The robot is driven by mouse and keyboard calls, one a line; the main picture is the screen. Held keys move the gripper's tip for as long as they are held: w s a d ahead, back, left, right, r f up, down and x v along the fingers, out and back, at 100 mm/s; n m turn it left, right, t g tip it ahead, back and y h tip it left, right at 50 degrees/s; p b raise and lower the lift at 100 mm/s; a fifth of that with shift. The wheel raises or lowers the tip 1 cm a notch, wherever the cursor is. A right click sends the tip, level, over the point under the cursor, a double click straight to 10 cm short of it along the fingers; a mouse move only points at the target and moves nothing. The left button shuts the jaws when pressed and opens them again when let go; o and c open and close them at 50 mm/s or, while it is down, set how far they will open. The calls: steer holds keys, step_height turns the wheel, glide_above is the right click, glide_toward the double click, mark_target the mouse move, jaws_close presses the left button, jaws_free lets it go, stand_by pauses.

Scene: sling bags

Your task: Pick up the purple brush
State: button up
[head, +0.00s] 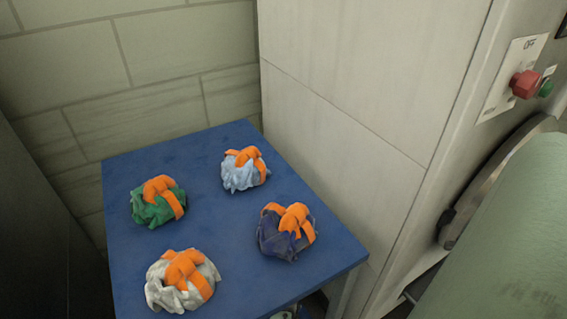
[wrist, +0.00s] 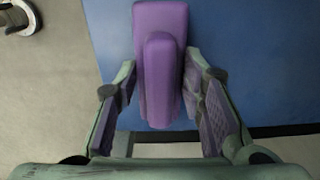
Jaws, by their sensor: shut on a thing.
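The purple brush (wrist: 163,20) shows in the wrist view, an elongated block with a narrower raised part along its middle. It sits between the two fingers of my gripper (wrist: 160,85), which are shut on it. The brush reaches from the fingers to the top of the wrist view. A blue surface lies behind it; I cannot tell how far above that surface it is. Neither the brush nor the gripper's fingers show in the head view.
A blue table (head: 215,270) in the head view holds several bundled bags with orange straps: green (head: 145,208), light blue (head: 237,178), dark blue (head: 275,245) and white (head: 157,292). A pale cabinet (head: 350,110) stands right of the table, with a red button (head: 524,84).

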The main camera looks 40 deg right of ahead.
steer(key=shift+r, duration=0.5)
step_height(320, 180, up, 2)
steer(key=shift+r, duration=0.1)
steer(key=s+r+b, duration=0.1)
steer(key=s+b, duration=0.1)
steer(key=s, duration=1.4)
steer(key=shift+a+r, duration=0.35)
steer(key=shift+a, duration=0.05)
